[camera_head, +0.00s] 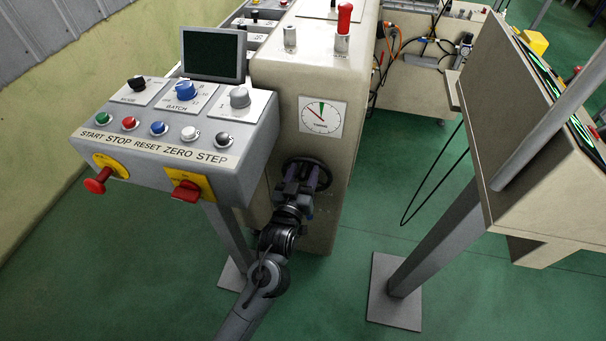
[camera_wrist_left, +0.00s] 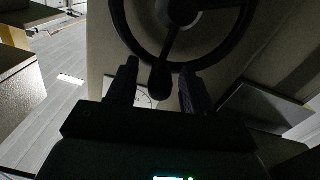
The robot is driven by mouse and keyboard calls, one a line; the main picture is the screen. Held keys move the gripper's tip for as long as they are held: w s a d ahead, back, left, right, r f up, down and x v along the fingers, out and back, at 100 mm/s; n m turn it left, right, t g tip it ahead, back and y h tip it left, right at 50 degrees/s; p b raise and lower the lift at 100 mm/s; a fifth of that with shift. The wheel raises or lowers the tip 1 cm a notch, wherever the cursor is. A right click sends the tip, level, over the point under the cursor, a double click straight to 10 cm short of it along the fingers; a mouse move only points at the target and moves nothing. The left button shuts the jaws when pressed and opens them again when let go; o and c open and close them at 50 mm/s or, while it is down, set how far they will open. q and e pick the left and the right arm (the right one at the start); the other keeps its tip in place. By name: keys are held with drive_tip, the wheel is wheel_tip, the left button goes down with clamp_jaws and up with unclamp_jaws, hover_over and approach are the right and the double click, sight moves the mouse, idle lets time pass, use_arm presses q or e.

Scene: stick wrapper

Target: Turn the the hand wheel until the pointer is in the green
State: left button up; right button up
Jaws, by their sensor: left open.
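The dark hand wheel (camera_head: 326,174) is on the front of the beige cabinet, partly hidden by my left gripper (camera_head: 301,178). In the left wrist view the wheel rim (camera_wrist_left: 218,53) and its spokes fill the top. A dark handle knob (camera_wrist_left: 160,82) lies between the two fingers of my open left gripper (camera_wrist_left: 158,88); I cannot tell whether they touch it. Above the wheel in the head view is a white dial (camera_head: 321,117). Its green wedge is at the top, and its thin red pointer aims up-left, outside the green. My right gripper is not in view.
A grey control console (camera_head: 190,125) with buttons and a red switch stands close to the left of my left arm. A red-handled lever (camera_head: 344,20) is on top of the cabinet. A slanted panel (camera_head: 530,130) on a post stands at right, with open green floor between.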

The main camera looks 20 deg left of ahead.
use_arm(q)
clamp_jaws()
idle(0.4)
